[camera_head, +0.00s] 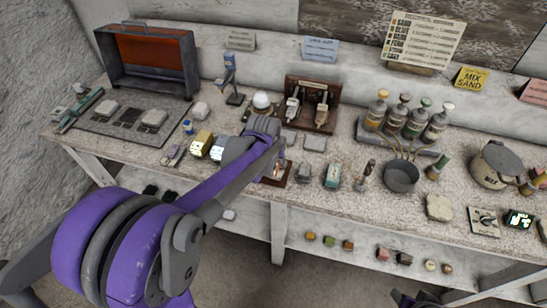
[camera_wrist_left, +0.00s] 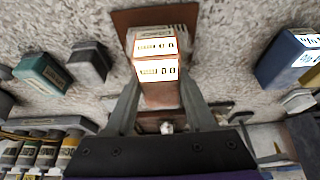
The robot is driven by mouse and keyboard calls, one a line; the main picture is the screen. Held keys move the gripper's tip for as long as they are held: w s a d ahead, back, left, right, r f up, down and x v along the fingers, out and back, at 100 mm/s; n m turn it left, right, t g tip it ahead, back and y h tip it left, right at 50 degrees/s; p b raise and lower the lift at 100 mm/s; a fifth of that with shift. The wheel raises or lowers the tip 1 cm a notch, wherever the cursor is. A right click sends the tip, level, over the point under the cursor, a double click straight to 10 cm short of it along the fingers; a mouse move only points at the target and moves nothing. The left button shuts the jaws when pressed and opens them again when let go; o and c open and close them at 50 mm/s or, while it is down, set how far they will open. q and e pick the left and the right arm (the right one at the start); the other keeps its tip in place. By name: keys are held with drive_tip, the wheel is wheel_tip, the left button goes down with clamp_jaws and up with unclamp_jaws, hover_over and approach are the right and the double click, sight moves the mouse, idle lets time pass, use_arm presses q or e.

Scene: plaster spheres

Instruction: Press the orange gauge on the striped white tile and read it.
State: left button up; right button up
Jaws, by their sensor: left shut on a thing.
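The orange gauge (camera_wrist_left: 161,96) sits between the fingers of my left gripper (camera_wrist_left: 165,108) in the left wrist view, and the fingers are shut on it. Its two lit white display rows face the camera; their figures look like zeros but are too small to be sure. Beyond the gauge, a pale ribbed tile (camera_wrist_left: 185,33) shows in part on a brown base (camera_wrist_left: 122,20). I cannot tell whether the gauge touches the tile. In the head view my left arm reaches over the bench and its forearm and wrist hide most of the gauge and tile.
A teal block (camera_head: 332,176) and a grey block (camera_head: 304,172) stand close to the right of the base. Bare bench is narrow here.

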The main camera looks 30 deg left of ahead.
drive_tip(key=shift+r, duration=0.1)
idle(0.5)
use_arm(q)
drive_tip(key=shift+r+p, duration=1.95)
drive_tip(key=shift+r, duration=1.55)
use_arm(e)
drive_tip(key=r, duration=0.1)
drive_tip(key=w+r, duration=0.1)
drive_tip(key=r, duration=0.1)
drive_tip(key=w+r, duration=0.1)
drive_tip(key=r, duration=0.1)
drive_tip(key=shift+w, duration=0.1)
use_arm(q)
drive_tip(key=shift+f, duration=0.1)
